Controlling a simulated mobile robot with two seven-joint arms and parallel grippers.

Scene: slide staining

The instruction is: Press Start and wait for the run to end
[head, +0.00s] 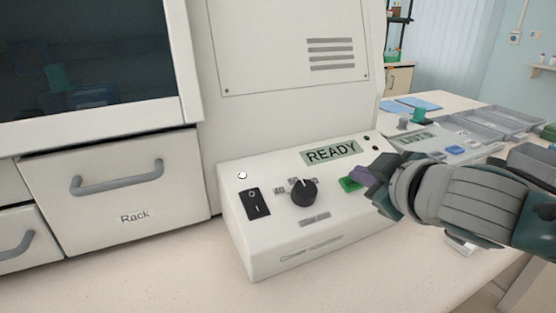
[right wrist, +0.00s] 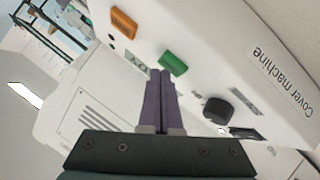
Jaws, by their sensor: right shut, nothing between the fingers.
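The control box (head: 318,235) stands on the bench in front of the large white machine. Its display (head: 331,152) reads READY. A green button (head: 349,184) sits on its sloped face, right of a black knob (head: 303,193); the button also shows in the right wrist view (right wrist: 173,63). My right gripper (head: 362,177) is shut and empty, with its purple fingertips close to the green button. In the right wrist view the fingertips (right wrist: 160,74) point at the button's edge. I cannot tell whether they touch it. My left gripper is out of view.
A black rocker switch (head: 257,203) is on the box's left. An orange button (right wrist: 123,22) shows beside the green one. A drawer labelled Rack (head: 110,190) is at left. Grey trays (head: 480,122) and another panel (head: 430,142) lie behind my right arm. The front bench is clear.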

